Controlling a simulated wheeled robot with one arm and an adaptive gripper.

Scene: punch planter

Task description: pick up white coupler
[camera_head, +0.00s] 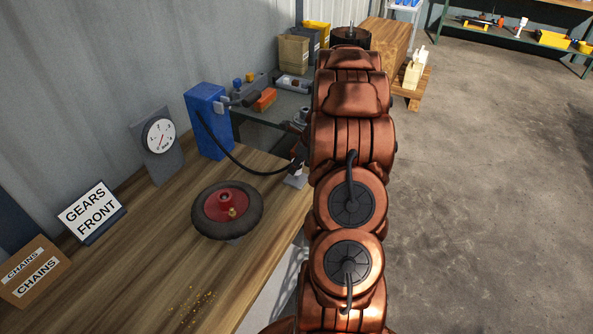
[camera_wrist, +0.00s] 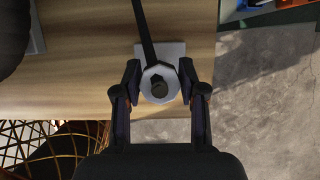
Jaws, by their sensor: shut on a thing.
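The white coupler (camera_wrist: 149,82) shows in the wrist view as a pale ring with a dark centre, at the end of a black hose (camera_wrist: 146,35). My gripper (camera_wrist: 159,83) has a finger on each side of the coupler and is shut on it. In the head view the hose (camera_head: 240,167) runs from a blue box (camera_head: 207,121) to my gripper (camera_head: 298,160) near the bench's right edge. My arm hides much of the gripper there. A pale plate (camera_head: 295,181) lies under the coupler on the wooden bench (camera_head: 160,235).
A wheel with a black tyre (camera_head: 208,218) sits on the bench, left of my gripper. A gauge (camera_head: 159,136), a GEARS FRONT sign (camera_head: 91,212) and a CHAINS box (camera_head: 36,271) stand along the wall. Concrete floor (camera_head: 480,190) is open to the right.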

